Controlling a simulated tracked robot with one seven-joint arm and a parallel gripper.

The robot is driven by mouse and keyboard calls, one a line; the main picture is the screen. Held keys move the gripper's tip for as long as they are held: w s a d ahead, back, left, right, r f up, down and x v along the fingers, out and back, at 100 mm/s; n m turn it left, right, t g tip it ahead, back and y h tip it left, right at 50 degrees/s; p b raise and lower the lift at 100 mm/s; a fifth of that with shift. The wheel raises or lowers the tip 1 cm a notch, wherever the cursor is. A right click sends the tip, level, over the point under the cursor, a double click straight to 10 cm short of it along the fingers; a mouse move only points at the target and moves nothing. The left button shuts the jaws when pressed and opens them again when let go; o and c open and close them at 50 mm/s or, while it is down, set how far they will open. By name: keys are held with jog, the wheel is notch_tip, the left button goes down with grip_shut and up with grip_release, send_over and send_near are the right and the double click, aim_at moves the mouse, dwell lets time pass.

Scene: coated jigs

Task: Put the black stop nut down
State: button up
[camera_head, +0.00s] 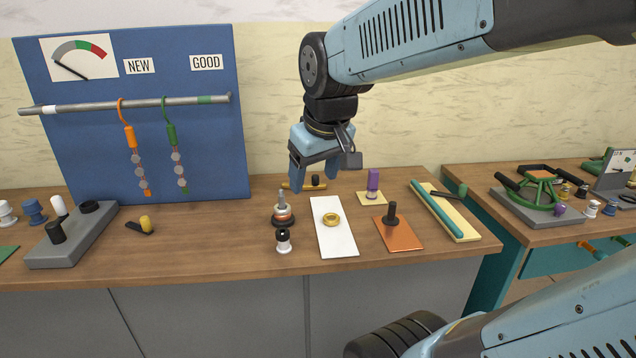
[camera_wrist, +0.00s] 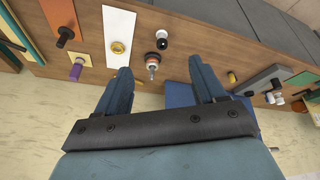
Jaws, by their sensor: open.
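My gripper (camera_head: 314,184) is open above the back of the bench, fingers pointing down, with nothing seen between its fingers. In the wrist view, its open fingers (camera_wrist: 160,68) straddle the view of an upright metal stud (camera_wrist: 152,73). The stud (camera_head: 282,198) carries a stack of rings (camera_head: 284,214) with a dark band at its bottom. In front of it stands a white spool-shaped piece (camera_head: 283,246) with a black top (camera_head: 282,233). I cannot tell which dark piece is the stop nut.
A white plate (camera_head: 335,246) bears a brass ring (camera_head: 331,219). An orange plate (camera_head: 399,238) bears a black peg (camera_head: 391,212). A purple post (camera_head: 373,180) stands behind. The grey block (camera_head: 70,245) has upright pegs.

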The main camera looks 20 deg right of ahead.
jog(key=s+m, duration=0.1)
jog(key=s, duration=0.1)
jog(key=s+m+t, duration=0.1)
jog(key=s, duration=0.2)
jog(key=shift+s+d+r, duration=0.1)
jog(key=shift+s+r, duration=0.05)
jog(key=shift+s, duration=0.15)
